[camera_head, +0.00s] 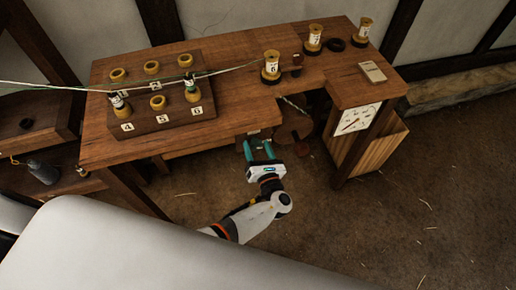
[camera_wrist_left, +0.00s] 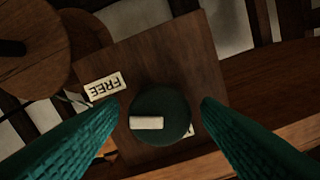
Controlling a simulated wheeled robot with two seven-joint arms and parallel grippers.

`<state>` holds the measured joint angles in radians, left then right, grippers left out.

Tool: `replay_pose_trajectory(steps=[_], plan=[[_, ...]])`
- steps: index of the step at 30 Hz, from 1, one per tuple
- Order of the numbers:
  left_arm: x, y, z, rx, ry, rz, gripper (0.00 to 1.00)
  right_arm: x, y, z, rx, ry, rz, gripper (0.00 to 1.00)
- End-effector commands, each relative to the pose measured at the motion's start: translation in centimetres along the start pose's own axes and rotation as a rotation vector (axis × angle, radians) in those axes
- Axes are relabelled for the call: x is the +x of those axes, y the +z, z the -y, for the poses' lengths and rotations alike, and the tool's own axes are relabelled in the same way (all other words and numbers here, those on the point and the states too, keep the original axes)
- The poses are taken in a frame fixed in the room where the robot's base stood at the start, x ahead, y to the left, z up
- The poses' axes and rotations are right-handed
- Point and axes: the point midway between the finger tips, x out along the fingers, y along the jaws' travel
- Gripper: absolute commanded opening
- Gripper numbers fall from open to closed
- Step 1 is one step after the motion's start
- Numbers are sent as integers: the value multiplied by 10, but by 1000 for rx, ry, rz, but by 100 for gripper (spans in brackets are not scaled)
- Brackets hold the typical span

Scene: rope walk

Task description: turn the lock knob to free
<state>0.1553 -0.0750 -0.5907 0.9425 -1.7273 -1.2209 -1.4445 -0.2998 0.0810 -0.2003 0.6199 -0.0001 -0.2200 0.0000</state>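The lock knob (camera_wrist_left: 160,112) is a round dark green disc with a white bar mark (camera_wrist_left: 146,123) on its left part in the left wrist view. It sits on a brown wooden panel (camera_wrist_left: 185,62). A label reading FREE (camera_wrist_left: 103,87) is up and left of the knob. Another pale label is mostly hidden at the knob's lower right. My left gripper (camera_head: 258,149) is open below the table's front edge. Its teal fingers stand either side of the knob in the wrist view, with gaps showing; contact is not visible. The head view does not show the knob clearly. My right gripper is not in view.
The wooden table (camera_head: 235,105) is above and behind my left gripper. It carries a numbered peg board (camera_head: 150,122) and several bobbins, with strands stretched across. A dial (camera_head: 354,119) is on the right cabinet. Round wooden parts (camera_head: 294,130) hang right of the gripper. Floor ahead is clear.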

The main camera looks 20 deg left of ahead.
Motion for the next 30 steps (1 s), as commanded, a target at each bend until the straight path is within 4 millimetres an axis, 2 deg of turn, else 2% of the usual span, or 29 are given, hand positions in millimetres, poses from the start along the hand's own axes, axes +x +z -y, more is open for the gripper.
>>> replay_pose_trajectory(steps=[6,10,21,27,30], plan=[[-2,1,0,0,2,2,58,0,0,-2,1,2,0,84],[-13,2,-1,0,3,3,58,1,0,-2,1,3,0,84],[-88,2,-1,-2,3,4,58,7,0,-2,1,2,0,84],[-114,2,0,1,2,2,58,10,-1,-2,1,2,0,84],[-119,1,0,0,0,2,58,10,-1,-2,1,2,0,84]])
